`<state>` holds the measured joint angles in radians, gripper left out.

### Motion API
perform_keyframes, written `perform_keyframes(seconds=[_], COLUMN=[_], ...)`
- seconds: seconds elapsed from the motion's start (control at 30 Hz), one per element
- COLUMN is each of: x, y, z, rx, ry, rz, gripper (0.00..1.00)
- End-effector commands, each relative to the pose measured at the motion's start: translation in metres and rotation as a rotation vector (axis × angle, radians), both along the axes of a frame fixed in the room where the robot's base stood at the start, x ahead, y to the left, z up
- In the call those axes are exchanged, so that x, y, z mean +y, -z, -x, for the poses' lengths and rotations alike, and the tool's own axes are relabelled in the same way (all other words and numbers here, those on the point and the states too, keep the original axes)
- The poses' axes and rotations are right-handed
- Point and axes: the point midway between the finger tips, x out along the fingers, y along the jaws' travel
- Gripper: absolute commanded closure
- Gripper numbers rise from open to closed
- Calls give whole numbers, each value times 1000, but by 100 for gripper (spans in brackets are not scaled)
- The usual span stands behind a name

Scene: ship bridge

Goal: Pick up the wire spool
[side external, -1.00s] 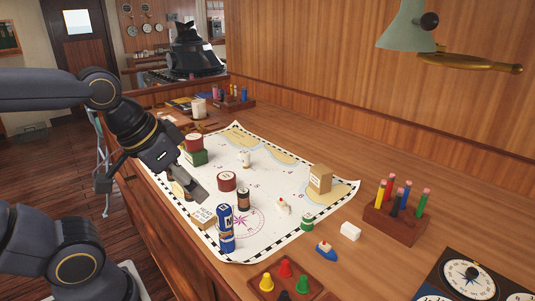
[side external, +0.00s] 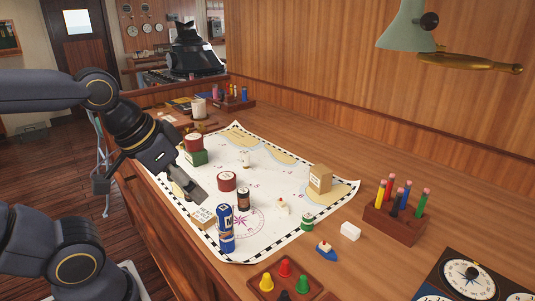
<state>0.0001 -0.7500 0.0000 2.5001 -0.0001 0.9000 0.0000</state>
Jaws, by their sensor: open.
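My gripper (side external: 196,190) is low over the left edge of the chart, pointing down and right; its jaws are open and nothing shows between them. I cannot tell for sure which thing is the wire spool. A dark cylinder with a tan band (side external: 243,200) stands nearer, beside a red round tin (side external: 227,181). Something dark and tan is partly hidden behind my gripper.
A blue and white can (side external: 226,232) stands in front of the dark cylinder. A small tan block (side external: 202,217) lies on the chart (side external: 275,185) below my gripper. A tan box (side external: 320,178), a toy boat (side external: 326,248) and a pen block (side external: 393,225) stand right.

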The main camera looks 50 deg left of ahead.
Motion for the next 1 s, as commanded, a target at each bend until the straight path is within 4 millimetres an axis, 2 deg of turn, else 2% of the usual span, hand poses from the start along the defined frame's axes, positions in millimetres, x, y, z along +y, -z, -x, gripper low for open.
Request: perform_keyframes(seconds=[0.3,0.37,0.47,0.57,0.63,0.77,0.87,0.97,1.0], x=[0,0,-2,-3,4,33,72,126,153], y=[0,0,-4,-14,-18,-22,-20,-9,-2], z=[0,0,-4,-14,-25,-49,-65,-74,-73], rx=[0,-2,-16,-26,-14,14,23,-2,-26], ry=[-28,-88,-281,-589,-859,-1421,-1898,-2380,-2568], rz=[15,48,168,377,545,854,1088,1301,1375], gripper=[34,34,34,34,34,34,34,34,34])
